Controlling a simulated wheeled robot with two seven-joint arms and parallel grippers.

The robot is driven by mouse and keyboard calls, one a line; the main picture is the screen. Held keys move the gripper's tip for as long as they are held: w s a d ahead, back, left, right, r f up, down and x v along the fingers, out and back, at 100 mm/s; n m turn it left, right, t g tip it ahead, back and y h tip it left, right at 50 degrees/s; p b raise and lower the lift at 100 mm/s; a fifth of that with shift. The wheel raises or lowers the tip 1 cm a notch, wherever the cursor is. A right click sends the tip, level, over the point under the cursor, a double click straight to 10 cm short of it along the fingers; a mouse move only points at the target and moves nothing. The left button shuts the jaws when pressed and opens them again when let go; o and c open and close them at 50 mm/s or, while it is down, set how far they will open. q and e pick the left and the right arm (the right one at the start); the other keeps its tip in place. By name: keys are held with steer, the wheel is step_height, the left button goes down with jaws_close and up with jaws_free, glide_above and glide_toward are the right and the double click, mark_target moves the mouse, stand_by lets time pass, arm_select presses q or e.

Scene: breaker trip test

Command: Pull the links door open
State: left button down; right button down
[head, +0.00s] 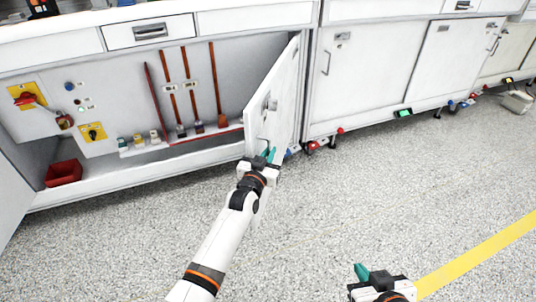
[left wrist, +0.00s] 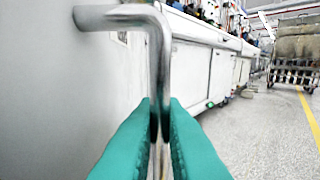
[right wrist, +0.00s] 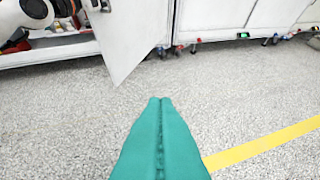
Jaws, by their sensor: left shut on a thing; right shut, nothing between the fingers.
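The links door (head: 276,98) is a white cabinet door standing well open, swung out from the bench front. My left gripper (head: 268,156) is at the lower part of the door. In the left wrist view its teal fingers (left wrist: 160,125) are shut on a bent metal door handle (left wrist: 158,60). The door also shows in the right wrist view (right wrist: 130,35). My right gripper (head: 366,275) is low over the floor at the front, apart from the door. Its teal fingers (right wrist: 160,130) are shut together with nothing between them.
The open compartment holds brown vertical rods (head: 191,85), a red-handled switch on a yellow plate (head: 27,96), a yellow-plated knob (head: 93,132) and a red bin (head: 63,174). Closed white cabinets (head: 365,65) continue right. Speckled floor is clear around a yellow line (head: 480,252).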

arm_select(q)
steer(key=c, duration=2)
jaws_free()
steer(key=shift+r, duration=0.2)
steer(key=shift+o, duration=0.8)
steer(key=shift+w+f, duration=0.1)
steer(key=shift+f, duration=0.05)
arm_select(e)
steer(key=shift+w, duration=0.1)
